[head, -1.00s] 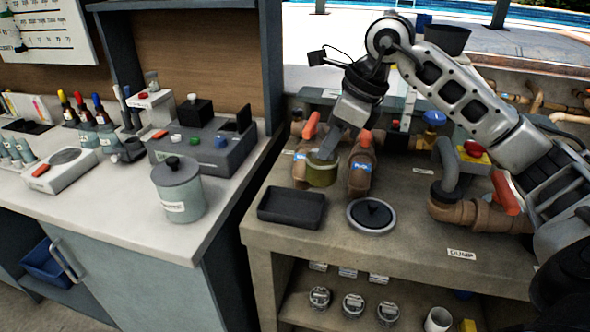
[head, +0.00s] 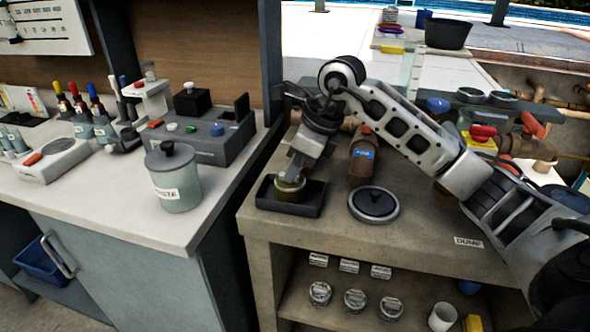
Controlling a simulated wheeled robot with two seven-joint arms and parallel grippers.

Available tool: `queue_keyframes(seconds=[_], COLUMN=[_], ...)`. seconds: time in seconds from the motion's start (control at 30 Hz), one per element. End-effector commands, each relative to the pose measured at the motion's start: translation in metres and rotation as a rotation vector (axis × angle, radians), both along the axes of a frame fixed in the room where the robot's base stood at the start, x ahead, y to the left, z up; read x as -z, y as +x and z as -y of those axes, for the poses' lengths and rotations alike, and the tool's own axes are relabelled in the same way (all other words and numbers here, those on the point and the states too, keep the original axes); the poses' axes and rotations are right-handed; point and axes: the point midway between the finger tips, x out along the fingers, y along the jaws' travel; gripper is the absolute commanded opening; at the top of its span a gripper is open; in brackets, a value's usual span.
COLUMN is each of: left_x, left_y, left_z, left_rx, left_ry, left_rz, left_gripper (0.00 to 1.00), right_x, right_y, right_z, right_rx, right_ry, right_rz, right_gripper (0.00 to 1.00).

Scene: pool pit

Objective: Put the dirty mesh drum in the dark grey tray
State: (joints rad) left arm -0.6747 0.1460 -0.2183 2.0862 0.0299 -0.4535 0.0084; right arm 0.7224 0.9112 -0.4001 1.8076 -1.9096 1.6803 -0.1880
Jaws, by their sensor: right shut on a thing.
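The dirty mesh drum (head: 290,188) is an olive-brown short cylinder. My right gripper (head: 292,178) is shut on it, reaching down from above. The drum is over the dark grey tray (head: 290,209), within its outline, and its lower part is hidden by the tray's front wall. I cannot tell whether it touches the tray floor. The tray lies at the left front of the concrete bench. My left gripper is not in view.
A round grey lid (head: 373,204) lies just right of the tray. Brown pipes with a blue tag (head: 363,155) stand behind. A lidded jar (head: 174,178) stands on the white counter at left, across a gap. The bench front near the DUMP label (head: 468,242) is clear.

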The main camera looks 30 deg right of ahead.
Motion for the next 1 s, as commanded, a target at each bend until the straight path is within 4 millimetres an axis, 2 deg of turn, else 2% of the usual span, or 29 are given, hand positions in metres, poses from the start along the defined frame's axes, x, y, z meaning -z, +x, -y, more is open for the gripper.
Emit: queue_keyframes(seconds=[0.13, 0.2, 0.23, 0.5, 0.63, 0.77, 1.0], left_x=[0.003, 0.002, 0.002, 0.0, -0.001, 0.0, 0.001], left_y=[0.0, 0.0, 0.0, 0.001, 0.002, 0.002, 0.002], left_z=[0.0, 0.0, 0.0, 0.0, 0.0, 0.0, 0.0], left_rx=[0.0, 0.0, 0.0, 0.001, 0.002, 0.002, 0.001], left_ry=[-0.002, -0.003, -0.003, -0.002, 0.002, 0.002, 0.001], left_rz=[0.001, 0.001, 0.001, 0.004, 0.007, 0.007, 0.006], left_gripper=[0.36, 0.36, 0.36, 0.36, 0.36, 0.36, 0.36], right_x=[0.003, 0.002, 0.002, 0.002, -0.005, -0.025, -0.074], right_y=[0.0, 0.0, 0.0, 0.0, -0.001, -0.007, -0.022], right_z=[0.0, 0.0, 0.0, 0.0, 0.001, 0.007, 0.02], right_rx=[0.0, 0.0, 0.0, 0.0, 0.0, 0.002, 0.002], right_ry=[0.0, 0.0, 0.0, 0.001, 0.0, -0.002, -0.002], right_rz=[0.0, 0.0, 0.0, -0.001, 0.001, 0.005, 0.005], right_gripper=[0.0, 0.24, 0.32, 0.32, 0.32, 0.32, 0.32])
